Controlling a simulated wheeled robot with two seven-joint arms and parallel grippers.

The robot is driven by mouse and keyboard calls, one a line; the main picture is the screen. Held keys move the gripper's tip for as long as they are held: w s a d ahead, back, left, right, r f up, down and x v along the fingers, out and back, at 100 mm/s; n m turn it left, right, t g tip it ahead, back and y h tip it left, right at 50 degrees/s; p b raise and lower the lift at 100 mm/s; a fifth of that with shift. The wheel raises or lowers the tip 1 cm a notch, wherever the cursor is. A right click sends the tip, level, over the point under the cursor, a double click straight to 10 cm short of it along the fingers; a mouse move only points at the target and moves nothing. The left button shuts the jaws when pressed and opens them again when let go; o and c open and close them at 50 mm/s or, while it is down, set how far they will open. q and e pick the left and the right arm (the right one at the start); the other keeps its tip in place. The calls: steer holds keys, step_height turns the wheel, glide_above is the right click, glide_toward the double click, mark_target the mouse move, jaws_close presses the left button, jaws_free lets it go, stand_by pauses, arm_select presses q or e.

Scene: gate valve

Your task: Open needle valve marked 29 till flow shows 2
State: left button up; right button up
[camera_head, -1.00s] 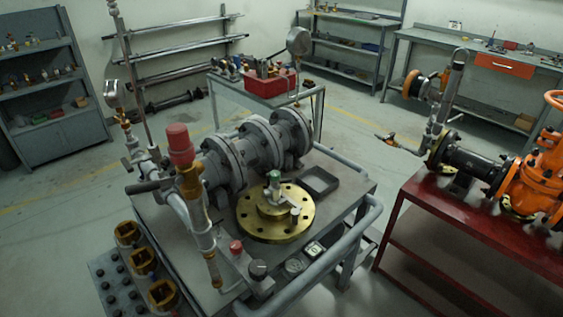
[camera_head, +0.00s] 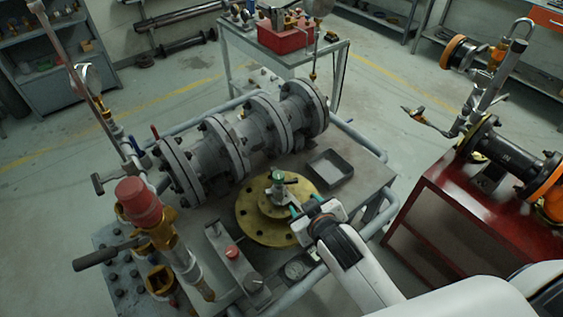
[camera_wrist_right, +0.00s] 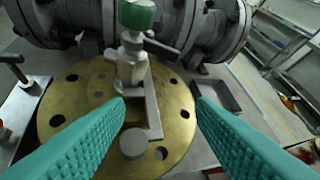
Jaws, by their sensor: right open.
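A small valve with a green round knob (camera_head: 277,178) stands upright on a round brass flange (camera_head: 249,221) on the grey cart. In the right wrist view the green knob (camera_wrist_right: 136,14) tops a silver body (camera_wrist_right: 131,66), with a flat bracket and a grey round cap (camera_wrist_right: 134,142) in front. No number 29 is readable. My right gripper (camera_head: 300,211) is at the flange's right front side; its teal fingers (camera_wrist_right: 160,110) are open and apart on either side of the valve, touching nothing visible.
A grey flanged pipe (camera_head: 235,145) lies behind the brass flange. A red-capped brass valve (camera_head: 140,203) stands at left. An empty black tray (camera_head: 330,169) lies to the right. A red table (camera_head: 450,215) stands beyond the cart's right rail.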

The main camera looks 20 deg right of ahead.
steer(key=w+a+r+n+t+y, duration=0.4)
steer(key=a+r+n+y, duration=0.3)
steer(key=r, duration=0.5)
steer(key=w+a+r+n+t+y, duration=0.5)
steer(key=a+r, duration=0.3)
steer(key=r, duration=0.4)
steer(key=s+a+r+n+g+y, duration=0.1)
steer(key=s+a+n+g+y, duration=0.35)
steer(key=n+g, duration=0.5)
steer(key=s+a+r+n+g+y, duration=0.1)
steer(key=s+a+n+g+y, duration=0.25)
steer(key=a+n+g, duration=0.45)
steer(key=n+g+h+p, duration=0.1)
steer(key=n+g+h, duration=0.35)
steer(key=h, duration=1.55)
glide_above(278, 174)
step_height(278, 174, down, 10)
steer(key=n+t, duration=0.1)
steer(key=t, duration=0.1)
step_height(278, 174, down, 10)
steer(key=p, duration=0.3)
arm_select(q)
steer(key=shift+s+r, duration=0.2)
steer(key=shift+r, duration=1.85)
arm_select(e)
steer(key=shift+f, duration=0.65)
